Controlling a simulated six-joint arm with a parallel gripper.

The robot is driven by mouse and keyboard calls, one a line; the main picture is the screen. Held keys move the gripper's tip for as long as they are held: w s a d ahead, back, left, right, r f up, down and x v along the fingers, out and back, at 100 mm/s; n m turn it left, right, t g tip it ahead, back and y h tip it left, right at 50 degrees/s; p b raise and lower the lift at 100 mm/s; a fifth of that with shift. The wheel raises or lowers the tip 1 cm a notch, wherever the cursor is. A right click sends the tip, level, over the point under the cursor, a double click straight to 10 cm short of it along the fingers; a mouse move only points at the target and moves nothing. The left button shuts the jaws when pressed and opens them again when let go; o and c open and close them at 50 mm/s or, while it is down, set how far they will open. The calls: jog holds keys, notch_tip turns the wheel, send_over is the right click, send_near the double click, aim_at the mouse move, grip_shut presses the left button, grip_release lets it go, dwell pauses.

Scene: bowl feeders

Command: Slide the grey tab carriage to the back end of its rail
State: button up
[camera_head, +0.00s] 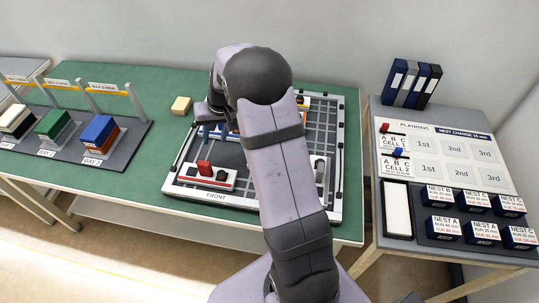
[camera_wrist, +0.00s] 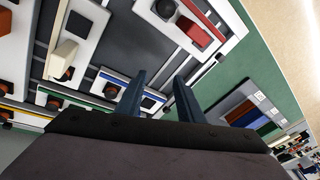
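The slotted board (camera_head: 340,205), marked FRONT, lies on the green bench. A carriage with an upright pale grey tab (camera_head: 319,170) stands at its right side, just right of my arm. In the wrist view a pale cream-grey tab (camera_wrist: 62,57) stands at the left; I cannot tell whether it is the same one. The red tab carriage (camera_head: 204,168) sits at the front left and also shows in the wrist view (camera_wrist: 195,30). My gripper (camera_head: 212,132) is over the board's left part, fingers apart and empty (camera_wrist: 158,85). My arm hides the board's middle.
White carriages with blue and green-yellow stripes (camera_wrist: 115,82) lie beyond my fingers. Bay stacks (camera_head: 98,133) stand farther left. A side table (camera_head: 430,245) with planning sheet and nest boxes stands right.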

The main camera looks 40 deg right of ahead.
jog(key=s+d+r+m+g+p, duration=0.1)
jog(key=s+d+r+m+p, duration=0.15)
jog(key=s+d, duration=1.1)
jog(key=m+g+h, duration=0.1)
jog(key=m+g, duration=0.1)
jog(key=m, duration=0.1)
send_over(321, 167)
jog(key=shift+s+r, duration=0.1)
jog(key=shift+r, duration=0.15)
jog(key=shift+f+p, duration=1.1)
jog(key=shift+f, duration=2.6)
jog(key=shift+c, duration=0.3)
grip_shut()
